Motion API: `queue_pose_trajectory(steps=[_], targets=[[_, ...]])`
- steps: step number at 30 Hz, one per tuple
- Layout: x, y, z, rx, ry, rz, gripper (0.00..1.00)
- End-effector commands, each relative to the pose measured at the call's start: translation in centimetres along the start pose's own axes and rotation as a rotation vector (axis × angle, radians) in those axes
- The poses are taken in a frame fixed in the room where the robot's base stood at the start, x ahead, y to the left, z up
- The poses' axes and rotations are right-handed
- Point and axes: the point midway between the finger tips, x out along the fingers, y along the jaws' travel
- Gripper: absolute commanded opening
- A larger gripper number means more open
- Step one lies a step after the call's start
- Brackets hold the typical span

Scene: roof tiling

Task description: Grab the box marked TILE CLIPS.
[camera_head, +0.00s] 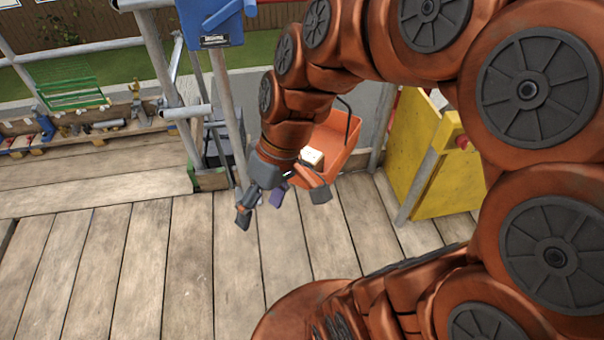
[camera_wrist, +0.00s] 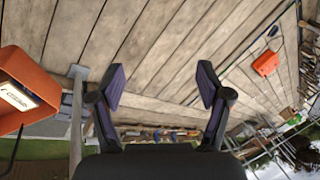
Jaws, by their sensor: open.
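A small pale box (camera_head: 312,157) sits inside an orange open container (camera_head: 342,138) beyond my gripper in the head view. In the wrist view the box (camera_wrist: 18,97) shows at the left edge, inside the orange container (camera_wrist: 32,62). Its marking is too small to read, so I cannot tell if it says TILE CLIPS. My gripper (camera_head: 280,205) is open and empty above the plank deck, in front of the container and partly covering it. In the wrist view the fingers (camera_wrist: 161,86) are spread wide over bare planks.
A yellow cabinet (camera_head: 425,150) stands right of the container. Scaffold poles (camera_head: 222,92) rise left of my gripper. Tools and a green rack (camera_head: 72,92) lie at the far left. Another orange object (camera_wrist: 266,63) lies on the planks. The front left deck is clear.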

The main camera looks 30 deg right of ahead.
Motion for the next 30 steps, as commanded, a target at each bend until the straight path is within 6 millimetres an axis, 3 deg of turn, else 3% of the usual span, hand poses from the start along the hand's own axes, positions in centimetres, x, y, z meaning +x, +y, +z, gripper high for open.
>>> queue_pose_trajectory(steps=[1, 6, 11, 18, 24, 30], targets=[[2.3, 1.3, -1.1, -0.023, 0.038, -0.032, 0.77], [5.0, 4.5, -5.3, -0.124, 0.193, -0.108, 0.77], [6.9, 8.7, -8.7, -0.2, 0.355, -0.143, 0.77], [8.9, 17.5, -12.3, -0.275, 0.617, -0.112, 0.77], [10.1, 27.0, -13.2, -0.297, 0.823, -0.008, 0.77], [11.0, 36.2, -11.9, -0.287, 0.974, 0.134, 0.77]])
